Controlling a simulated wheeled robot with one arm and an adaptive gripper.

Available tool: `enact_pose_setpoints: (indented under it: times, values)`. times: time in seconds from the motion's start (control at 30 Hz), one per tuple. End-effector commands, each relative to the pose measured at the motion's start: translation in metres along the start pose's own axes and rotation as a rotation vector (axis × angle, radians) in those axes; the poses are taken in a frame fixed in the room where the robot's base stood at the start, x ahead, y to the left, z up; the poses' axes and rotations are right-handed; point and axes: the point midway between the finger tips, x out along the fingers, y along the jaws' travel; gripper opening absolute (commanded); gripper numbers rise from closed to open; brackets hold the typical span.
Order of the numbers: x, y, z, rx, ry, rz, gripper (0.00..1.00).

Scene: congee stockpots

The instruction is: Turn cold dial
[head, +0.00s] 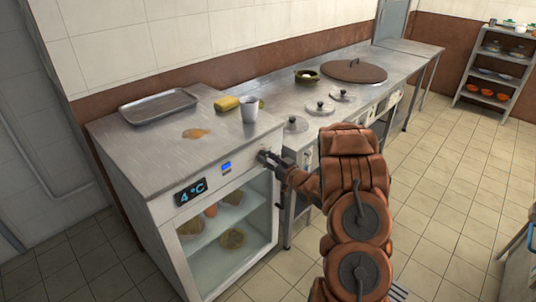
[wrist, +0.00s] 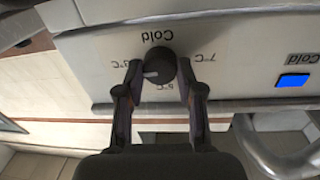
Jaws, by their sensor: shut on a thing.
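The cold dial (wrist: 160,62) is a dark round knob with a light pointer mark, on the white front panel of the fridge (head: 160,211). The wrist view shows it upside down under the word "Cold", with temperature labels around it. The pointer mark lies toward the label at picture left. My gripper (wrist: 158,72) has one finger on each side of the dial and is shut on it. In the head view my gripper (head: 266,158) reaches the panel's right end and mostly hides the dial. The fridge display (head: 190,192) reads 4 °C.
A blue indicator (wrist: 292,81) labelled "Cold" is beside the dial, and a metal handle (wrist: 275,150) curves below it.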

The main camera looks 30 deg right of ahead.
Motion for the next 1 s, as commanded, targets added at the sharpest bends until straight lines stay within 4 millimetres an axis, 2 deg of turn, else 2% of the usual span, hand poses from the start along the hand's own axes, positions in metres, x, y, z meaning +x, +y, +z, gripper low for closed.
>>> enact_pose_setpoints:
  times: [0.23, 0.7, 0.73, 0.93, 1.0]
  values:
    - [-0.0005, 0.0001, 0.0005, 0.066, -0.008, 0.002, 0.02]
    - [-0.0004, 0.0, 0.0012, 0.077, -0.008, 0.001, 0.02]
    - [-0.0004, 0.0, 0.0011, 0.077, -0.008, 0.001, 0.39]
    - [-0.0002, -0.0001, 0.0006, 0.076, -0.007, 0.001, 0.6]
    - [-0.0001, -0.0001, 0.0005, 0.076, -0.007, 0.001, 0.62]
